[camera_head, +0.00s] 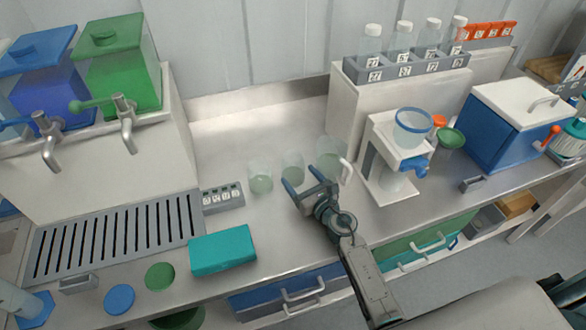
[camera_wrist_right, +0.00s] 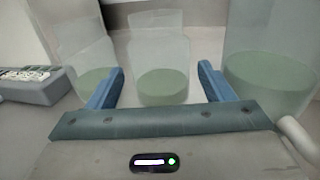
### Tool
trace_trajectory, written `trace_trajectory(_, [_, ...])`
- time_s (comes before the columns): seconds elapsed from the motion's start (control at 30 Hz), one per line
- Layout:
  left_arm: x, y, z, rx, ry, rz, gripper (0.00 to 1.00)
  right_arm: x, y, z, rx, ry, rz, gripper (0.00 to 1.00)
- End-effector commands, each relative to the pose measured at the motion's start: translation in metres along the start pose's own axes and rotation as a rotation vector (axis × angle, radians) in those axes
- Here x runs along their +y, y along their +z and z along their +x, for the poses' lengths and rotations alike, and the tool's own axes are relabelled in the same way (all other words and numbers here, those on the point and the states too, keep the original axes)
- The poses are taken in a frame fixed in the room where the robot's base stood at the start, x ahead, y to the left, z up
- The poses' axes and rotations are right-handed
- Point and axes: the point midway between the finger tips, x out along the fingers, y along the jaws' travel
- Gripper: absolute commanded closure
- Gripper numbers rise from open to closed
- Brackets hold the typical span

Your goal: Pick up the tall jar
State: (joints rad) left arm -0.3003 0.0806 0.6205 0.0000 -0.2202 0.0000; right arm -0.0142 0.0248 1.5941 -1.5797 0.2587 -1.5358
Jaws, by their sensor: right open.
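Three clear vessels with pale green contents stand in a row on the counter. The middle one (camera_head: 292,168) is a narrow jar and looks like the tall jar; it also shows in the right wrist view (camera_wrist_right: 162,85). A left vessel (camera_head: 260,178) stands to its left, and a larger jug (camera_head: 331,156) with a white handle stands to its right. My right gripper (camera_head: 300,177) is open and empty, low over the counter in front of the middle jar. In the right wrist view its blue fingers (camera_wrist_right: 162,72) frame that jar. Contact cannot be told. My left gripper is out of view.
A grey numbered block (camera_head: 222,198) and a teal box (camera_head: 222,250) lie to the left. A white stand (camera_head: 395,155) with a blue-rimmed cup (camera_head: 413,127) stands close on the right. The wall behind the vessels leaves some bare counter.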

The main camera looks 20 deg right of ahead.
Motion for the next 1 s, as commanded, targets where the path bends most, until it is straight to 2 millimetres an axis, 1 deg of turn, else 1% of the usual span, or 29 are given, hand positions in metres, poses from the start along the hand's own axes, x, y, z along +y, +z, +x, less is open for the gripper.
trace_trajectory(0.03, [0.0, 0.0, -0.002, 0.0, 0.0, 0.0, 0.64, 0.0, 0.002, 0.01, -0.001, 0.0, 0.001, 0.25])
trace_trajectory(0.1, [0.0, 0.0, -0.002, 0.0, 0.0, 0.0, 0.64, 0.0, 0.001, 0.018, -0.001, 0.0, 0.001, 0.25])
trace_trajectory(0.2, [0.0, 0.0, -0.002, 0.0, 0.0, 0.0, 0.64, 0.0, 0.001, 0.026, -0.001, 0.0, 0.001, 0.25])
trace_trajectory(0.47, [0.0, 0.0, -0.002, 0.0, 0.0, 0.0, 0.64, 0.0, 0.0, 0.028, 0.0, 0.0, 0.0, 0.25])
trace_trajectory(0.5, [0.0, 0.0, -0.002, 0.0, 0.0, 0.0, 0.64, 0.0, 0.0, 0.028, 0.0, 0.0, 0.0, 0.33])
trace_trajectory(0.57, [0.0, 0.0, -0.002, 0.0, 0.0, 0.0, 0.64, 0.0, 0.0, 0.028, 0.0, 0.0, 0.0, 0.45])
trace_trajectory(0.6, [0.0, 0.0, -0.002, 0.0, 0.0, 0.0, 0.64, 0.0, 0.0, 0.028, 0.0, 0.0, 0.0, 0.53])
trace_trajectory(0.63, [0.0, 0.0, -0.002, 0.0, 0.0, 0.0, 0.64, 0.0, 0.0, 0.028, 0.0, 0.0, 0.0, 0.59])
trace_trajectory(0.67, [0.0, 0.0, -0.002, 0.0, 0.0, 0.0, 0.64, 0.0, 0.0, 0.028, 0.0, 0.0, 0.0, 0.62])
trace_trajectory(0.87, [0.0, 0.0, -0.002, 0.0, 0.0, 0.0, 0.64, 0.0, 0.0, 0.028, 0.0, 0.0, 0.0, 0.62])
trace_trajectory(1.0, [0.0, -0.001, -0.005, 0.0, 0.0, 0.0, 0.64, 0.0, 0.005, 0.028, -0.001, 0.0, -0.001, 0.63])
